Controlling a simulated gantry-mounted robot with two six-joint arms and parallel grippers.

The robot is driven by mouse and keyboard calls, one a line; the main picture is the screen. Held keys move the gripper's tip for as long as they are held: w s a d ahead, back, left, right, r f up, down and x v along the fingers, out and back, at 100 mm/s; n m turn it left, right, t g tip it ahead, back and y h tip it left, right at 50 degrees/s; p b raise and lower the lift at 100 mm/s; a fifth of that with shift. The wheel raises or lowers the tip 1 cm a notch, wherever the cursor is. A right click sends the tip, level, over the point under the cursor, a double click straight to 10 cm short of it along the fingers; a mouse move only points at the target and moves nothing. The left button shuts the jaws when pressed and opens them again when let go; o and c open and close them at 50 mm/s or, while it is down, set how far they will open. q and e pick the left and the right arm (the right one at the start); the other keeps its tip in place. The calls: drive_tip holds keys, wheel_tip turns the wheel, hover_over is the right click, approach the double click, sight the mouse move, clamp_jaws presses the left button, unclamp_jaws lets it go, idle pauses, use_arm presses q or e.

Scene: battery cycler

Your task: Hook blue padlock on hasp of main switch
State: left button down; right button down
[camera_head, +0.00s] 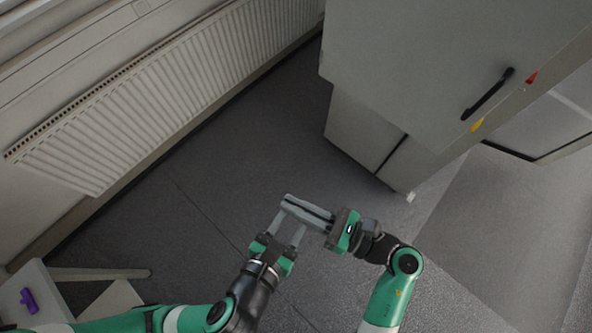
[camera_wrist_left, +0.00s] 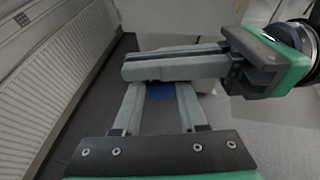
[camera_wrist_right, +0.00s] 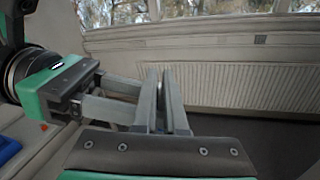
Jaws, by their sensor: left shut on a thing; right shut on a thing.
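The blue padlock (camera_wrist_left: 160,91) shows as a small blue patch between the fingers of my left gripper (camera_wrist_left: 160,88) in the left wrist view. Most of it is hidden behind fingers, and its shackle cannot be made out. My left gripper (camera_head: 292,226) and my right gripper (camera_head: 289,208) meet tip to tip over the floor in the head view, fingers crossing. Both are shut on the padlock. The right fingers also show in the right wrist view (camera_wrist_right: 166,82), nearly closed. The main switch and hasp cannot be made out for sure; red (camera_head: 532,77) and yellow (camera_head: 477,124) parts sit on the cabinet.
A grey cabinet (camera_head: 420,60) with a black handle (camera_head: 487,95) stands at upper right, apart from the grippers. A radiator (camera_head: 170,90) runs along the left wall. A purple-blue object (camera_head: 29,301) lies on a white table (camera_head: 45,290) at lower left. The floor between is clear.

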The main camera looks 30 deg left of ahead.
idle(0.7)
use_arm(q)
drive_tip(key=shift+c, duration=1.8)
unclamp_jaws()
